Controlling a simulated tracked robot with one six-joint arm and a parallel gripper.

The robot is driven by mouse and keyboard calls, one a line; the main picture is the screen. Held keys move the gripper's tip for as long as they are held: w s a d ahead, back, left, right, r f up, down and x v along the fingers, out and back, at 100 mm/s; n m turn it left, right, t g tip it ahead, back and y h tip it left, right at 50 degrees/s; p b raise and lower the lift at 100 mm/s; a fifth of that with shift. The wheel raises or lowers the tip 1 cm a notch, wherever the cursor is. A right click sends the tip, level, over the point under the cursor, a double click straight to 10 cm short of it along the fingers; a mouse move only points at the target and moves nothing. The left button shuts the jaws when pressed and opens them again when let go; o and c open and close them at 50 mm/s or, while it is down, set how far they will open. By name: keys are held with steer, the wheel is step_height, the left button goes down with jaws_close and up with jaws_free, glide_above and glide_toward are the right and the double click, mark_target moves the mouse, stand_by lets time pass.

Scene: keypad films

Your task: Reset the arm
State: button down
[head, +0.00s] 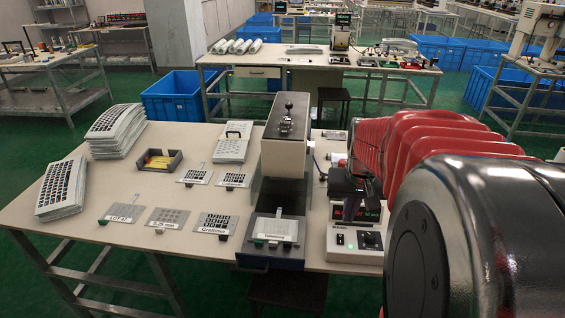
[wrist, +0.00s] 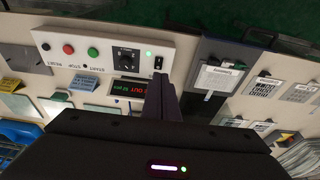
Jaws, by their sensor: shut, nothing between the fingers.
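My gripper (head: 350,208) is shut and empty, its dark fingers pointing down over the white control box (head: 342,238) at the right of the table. In the wrist view the shut fingers (wrist: 160,84) end close to the box's rocker switch (wrist: 158,63); I cannot tell whether they touch. The control box also shows in the wrist view (wrist: 100,42), with a red button (wrist: 68,49), a dark knob (wrist: 124,52), a lit green lamp (wrist: 148,53) and labels. Its display (wrist: 128,89) shows red and green text. My red-sleeved arm fills the right of the head view.
A beige press (head: 284,150) stands left of the control box, with a labelled film (head: 276,229) on its dark tray (head: 268,254). Several keypad films (head: 166,217) lie left of it. Stacks of sheets (head: 117,135) and a grey bin (head: 160,163) stand farther left.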

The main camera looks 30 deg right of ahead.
steer(key=s+a+r+n+t, duration=0.1)
steer(key=s+a+r+n, duration=0.1)
steer(key=a, duration=0.6)
steer(key=s+a+r+n+t+y, duration=0.1)
steer(key=s+a+r+n, duration=0.1)
steer(key=a, duration=0.7)
steer(key=s+a+r+n+t, duration=0.1)
steer(key=s+a+r+n, duration=0.1)
steer(key=a, duration=0.6)
steer(key=shift+s+a+n+y, duration=0.15)
steer(key=shift+s+n+y, duration=0.2)
steer(key=shift+s, duration=0.3)
